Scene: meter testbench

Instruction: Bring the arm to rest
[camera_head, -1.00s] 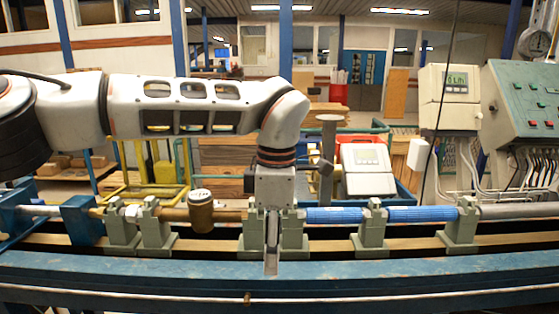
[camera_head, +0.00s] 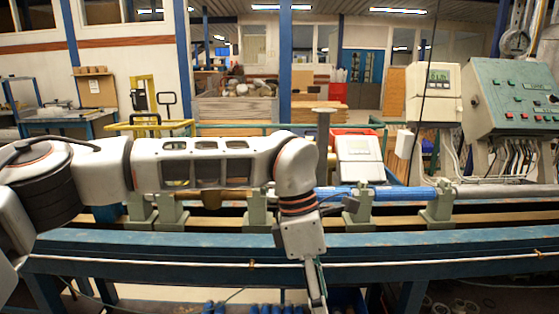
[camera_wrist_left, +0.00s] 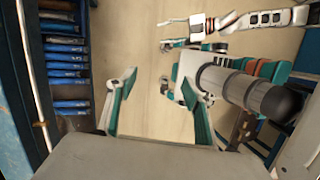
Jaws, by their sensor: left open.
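My left arm crosses the head view from the left, and its wrist bends down in front of the bench. My left gripper (camera_head: 318,292) points down past the bench's front rail, its lower end cut off by the picture edge.
The blue bench (camera_head: 170,252) runs across the head view. A blue meter tube (camera_head: 405,194) lies on green-grey supports behind the left wrist. Blue cylinders (camera_wrist_left: 65,67) lie in a rack at the left of the wrist view. Pale floor (camera_wrist_left: 150,60) is clear below the gripper.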

